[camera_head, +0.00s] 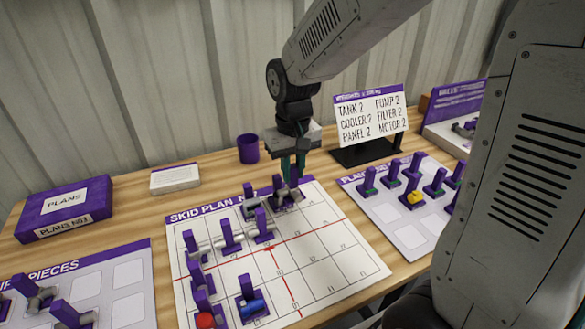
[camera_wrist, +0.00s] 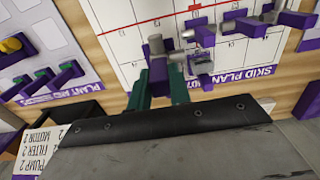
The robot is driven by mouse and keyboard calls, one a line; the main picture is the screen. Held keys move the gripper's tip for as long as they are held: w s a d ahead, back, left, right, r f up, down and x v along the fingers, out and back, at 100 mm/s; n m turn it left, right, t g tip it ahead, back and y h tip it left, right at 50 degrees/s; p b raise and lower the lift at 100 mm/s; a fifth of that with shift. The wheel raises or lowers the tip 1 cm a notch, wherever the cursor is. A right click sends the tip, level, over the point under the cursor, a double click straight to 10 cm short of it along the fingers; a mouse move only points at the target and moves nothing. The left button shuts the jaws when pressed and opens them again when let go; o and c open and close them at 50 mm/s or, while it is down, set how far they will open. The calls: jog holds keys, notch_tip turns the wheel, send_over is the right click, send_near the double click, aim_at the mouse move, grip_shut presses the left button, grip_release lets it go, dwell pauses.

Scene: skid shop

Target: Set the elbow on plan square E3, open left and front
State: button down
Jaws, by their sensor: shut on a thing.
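My gripper (camera_head: 292,165) points down at the back edge of the skid plan (camera_head: 330,262), right of its title. Its teal fingers are shut on the purple handle of a grey pipe piece (camera_head: 288,196), which looks like the elbow. In the wrist view, the purple handle (camera_wrist: 158,76) is between the fingers and the grey body (camera_wrist: 156,46) is beyond it. The piece is at or just above the plan; contact and the directions of its open ends cannot be told. The square labels are too small to read for sure, so I cannot pick out E3.
Several purple-handled pieces, one with a blue body (camera_head: 252,307), stand on the plan's left and back squares. Its right and front-right squares are bare. A purple cup (camera_head: 248,149), a lettered sign (camera_head: 371,117) and a plant board (camera_head: 402,235) with pieces stand around it.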

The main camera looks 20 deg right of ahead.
aim_at(293, 199)
jog(key=shift+f, duration=2.75)
jog(key=shift+f, duration=0.1)
jog(key=shift+f, duration=1.7)
jog(key=shift+f, duration=0.7)
jog(key=c, duration=1.2)
grip_release()
jog(key=shift+r, duration=0.2)
jog(key=shift+r, duration=0.35)
